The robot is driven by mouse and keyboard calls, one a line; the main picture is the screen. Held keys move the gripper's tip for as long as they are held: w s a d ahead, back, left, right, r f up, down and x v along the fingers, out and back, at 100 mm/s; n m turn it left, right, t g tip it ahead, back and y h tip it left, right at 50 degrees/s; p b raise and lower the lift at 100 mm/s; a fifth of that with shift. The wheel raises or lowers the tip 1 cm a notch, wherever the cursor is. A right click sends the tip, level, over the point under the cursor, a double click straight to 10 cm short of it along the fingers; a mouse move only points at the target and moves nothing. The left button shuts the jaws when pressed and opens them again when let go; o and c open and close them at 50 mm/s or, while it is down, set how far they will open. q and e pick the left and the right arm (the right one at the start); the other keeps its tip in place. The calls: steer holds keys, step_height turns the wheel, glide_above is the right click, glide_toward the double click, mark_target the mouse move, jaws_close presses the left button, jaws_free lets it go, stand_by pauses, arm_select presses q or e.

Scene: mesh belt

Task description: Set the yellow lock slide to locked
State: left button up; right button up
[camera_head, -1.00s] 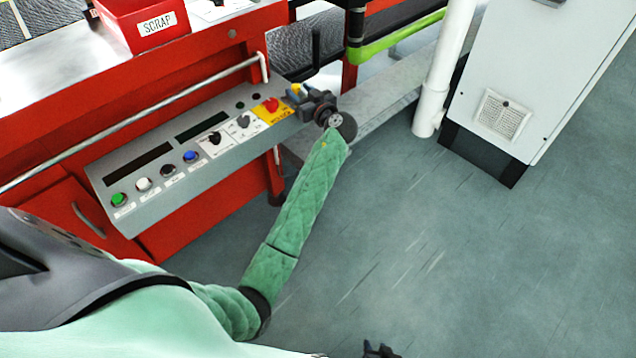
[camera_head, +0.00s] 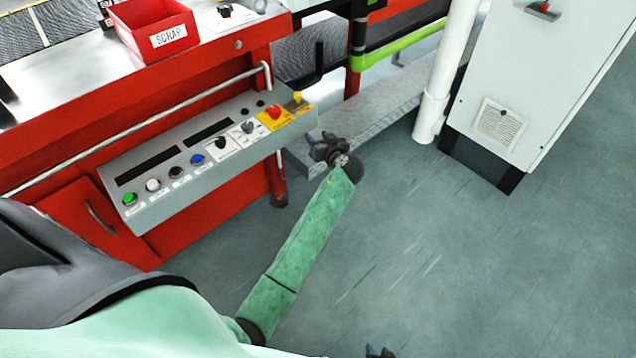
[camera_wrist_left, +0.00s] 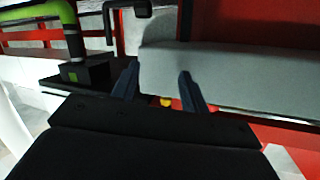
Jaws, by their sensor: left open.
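The yellow lock slide (camera_head: 297,97) sits at the far right end of the grey control panel (camera_head: 150,208), on a yellow plate beside a red knob (camera_head: 273,112). Its exact setting is too small to read. My left gripper (camera_head: 318,146) is open and empty, in front of and below the panel's right end, apart from the slide. In the left wrist view the open fingers (camera_wrist_left: 157,78) point toward a grey surface, with a small yellow piece (camera_wrist_left: 166,102) low between them. A dark tip of my right gripper (camera_head: 380,352) shows at the bottom edge; its jaws cannot be made out.
The panel carries several buttons and knobs, and a white rail (camera_head: 150,125) runs behind it. A red scrap bin (camera_head: 155,25) stands on the bench. A green bar (camera_head: 400,45), white post (camera_head: 445,80) and grey cabinet (camera_head: 530,70) are to the right. Floor in front is clear.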

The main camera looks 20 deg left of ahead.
arm_select(q)
steer(key=s+d+f+m+h+p, duration=0.1)
steer(key=s+f+m+h+p, duration=0.1)
steer(key=f, duration=0.5)
steer(key=s+d+f+m+g+h+p, duration=0.1)
steer(key=s+d+f+m+h+p, duration=0.1)
steer(key=s+f+p, duration=0.2)
steer(key=shift+s+d+f+m+h, duration=0.3)
steer(key=shift+s+f, duration=0.5)
steer(key=shift+f, duration=0.8)
steer(key=shift+a, duration=0.1)
